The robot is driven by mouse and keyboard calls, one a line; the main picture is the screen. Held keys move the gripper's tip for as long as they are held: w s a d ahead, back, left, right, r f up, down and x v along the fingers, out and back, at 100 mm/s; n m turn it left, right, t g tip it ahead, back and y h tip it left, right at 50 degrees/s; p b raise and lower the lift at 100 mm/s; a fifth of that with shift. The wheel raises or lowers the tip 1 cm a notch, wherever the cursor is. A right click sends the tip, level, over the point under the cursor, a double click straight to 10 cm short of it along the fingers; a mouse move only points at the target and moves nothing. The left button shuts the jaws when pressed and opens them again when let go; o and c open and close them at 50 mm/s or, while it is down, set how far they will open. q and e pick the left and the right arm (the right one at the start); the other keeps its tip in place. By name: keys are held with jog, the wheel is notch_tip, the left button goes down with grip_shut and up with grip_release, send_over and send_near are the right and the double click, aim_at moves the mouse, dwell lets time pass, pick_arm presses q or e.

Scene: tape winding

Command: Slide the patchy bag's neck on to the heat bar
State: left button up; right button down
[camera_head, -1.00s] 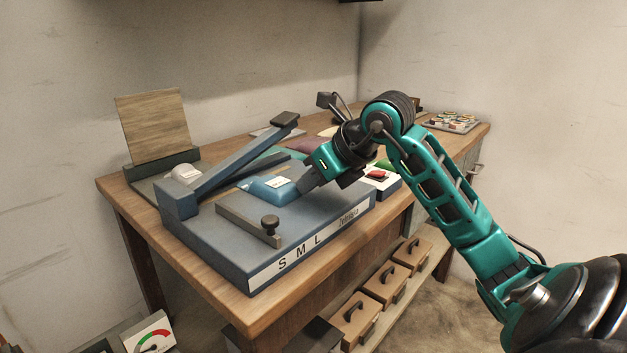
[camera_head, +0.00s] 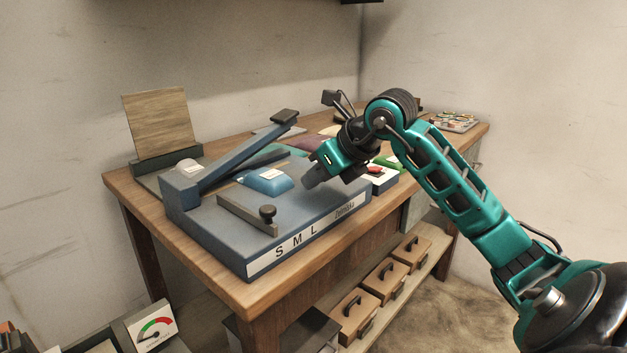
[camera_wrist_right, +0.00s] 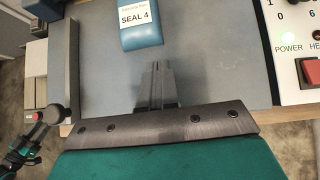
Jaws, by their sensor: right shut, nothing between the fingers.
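A blue bag (camera_head: 268,182) with a white label lies on the blue-grey bed of the sealer (camera_head: 225,235). In the right wrist view the bag (camera_wrist_right: 140,38) shows at the top, its label reading SEAL 4. I cannot tell whether this is the patchy bag. The sealer's lever arm (camera_head: 240,153) is raised over the bed. A dark strip, perhaps the heat bar (camera_head: 255,163), lies behind the bag. My right gripper (camera_head: 312,181) is shut and empty, just right of the bag and apart from it. Its fingertips (camera_wrist_right: 157,66) are low over the bed.
A grey guide bar with a black knob (camera_head: 267,212) stands at the bed's front. A control box with a red switch (camera_head: 381,176) is at the right. Green and purple bags (camera_head: 302,145) lie behind the sealer. A wooden board (camera_head: 158,122) stands back left.

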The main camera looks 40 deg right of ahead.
jog(key=v, duration=0.4)
jog(key=shift+s+f, duration=0.2)
jog(key=shift+f, duration=0.05)
pick_arm(q)
jog(key=shift+s+a+f, duration=0.1)
jog(key=shift+s+f, duration=0.05)
jog(key=shift+s, duration=0.35)
pick_arm(e)
jog(key=v, duration=0.6)
jog(key=shift+s+r, duration=0.15)
jog(key=shift+r, duration=0.15)
jog(key=shift+d, duration=0.1)
